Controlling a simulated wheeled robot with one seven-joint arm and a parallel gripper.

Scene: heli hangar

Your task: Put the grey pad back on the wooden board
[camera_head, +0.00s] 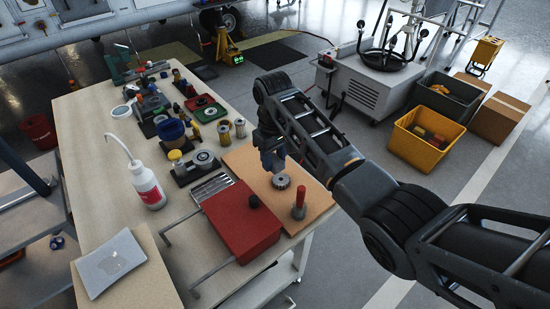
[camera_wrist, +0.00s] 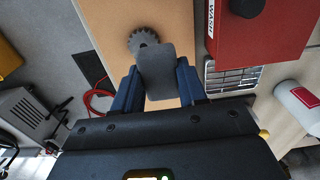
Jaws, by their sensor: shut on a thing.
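My gripper (camera_head: 274,163) has blue fingers and is shut on the grey pad (camera_wrist: 155,70), a flat dark rectangle with rounded corners, in the wrist view. In the head view the pad cannot be made out clearly. The gripper is over the tan wooden board (camera_head: 243,159) at the table's right edge; the board also shows in the wrist view (camera_wrist: 113,22). The pad overlaps the board in that view; I cannot tell whether they touch. A grey toothed gear (camera_head: 281,181) lies on the board, just beyond the pad in the wrist view (camera_wrist: 141,38).
A red peg (camera_head: 299,201) stands on the board. A red box (camera_head: 238,226) with a black knob lies beside it, near a metal grille (camera_head: 213,187). A white bottle (camera_head: 147,186) stands left. Several tools crowd the far table; its middle-left is clear.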

